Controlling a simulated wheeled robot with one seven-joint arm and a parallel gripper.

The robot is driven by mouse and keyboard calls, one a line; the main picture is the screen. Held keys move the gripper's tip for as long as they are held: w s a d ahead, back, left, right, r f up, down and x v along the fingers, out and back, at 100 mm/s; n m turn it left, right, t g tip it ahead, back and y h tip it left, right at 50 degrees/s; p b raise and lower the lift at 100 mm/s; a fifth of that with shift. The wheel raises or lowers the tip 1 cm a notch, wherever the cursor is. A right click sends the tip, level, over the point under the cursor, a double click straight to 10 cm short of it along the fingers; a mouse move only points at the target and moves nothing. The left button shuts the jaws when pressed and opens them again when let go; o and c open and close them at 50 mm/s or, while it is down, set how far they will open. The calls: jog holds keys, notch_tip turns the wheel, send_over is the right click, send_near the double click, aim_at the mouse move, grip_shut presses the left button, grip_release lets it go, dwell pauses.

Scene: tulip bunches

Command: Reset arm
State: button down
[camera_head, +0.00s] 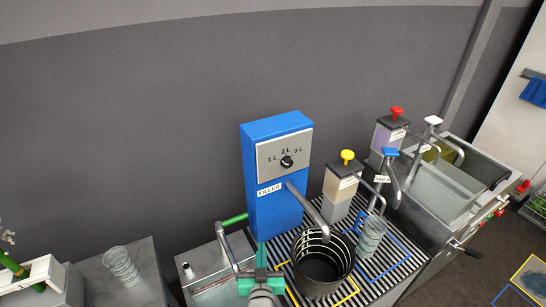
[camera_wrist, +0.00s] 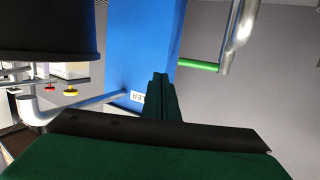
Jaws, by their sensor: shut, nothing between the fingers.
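My gripper (camera_head: 261,257) shows at the bottom middle of the head view, its green fingers pointing up in the picture. It is in front of the blue filler box (camera_head: 277,190) and left of the black bucket (camera_head: 322,275). In the wrist view my gripper (camera_wrist: 160,80) has its two green fingers together, with nothing between them. The blue filler box (camera_wrist: 140,45) is beyond the fingertips there, and the dark bucket (camera_wrist: 45,28) fills the upper left. I cannot tell the exact gap between fingers and box.
A clear ribbed glass (camera_head: 372,237) stands on the striped grating, right of the bucket. A metal sink (camera_head: 450,190) is at right. Another glass (camera_head: 120,265) stands on a grey block at left.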

jog(key=s+d+f, duration=0.2)
jog(key=s+d, duration=0.1)
jog(key=s, duration=0.7)
jog(key=s+d+f, duration=0.3)
jog(key=s, duration=0.8)
jog(key=s+r, duration=0.4)
jog(key=s, duration=0.5)
jog(key=s+r+m+h, duration=0.1)
jog(key=s+r, duration=0.3)
jog(key=s, duration=0.5)
jog(key=shift+s+d+h, duration=0.3)
jog(key=shift+d, duration=0.05)
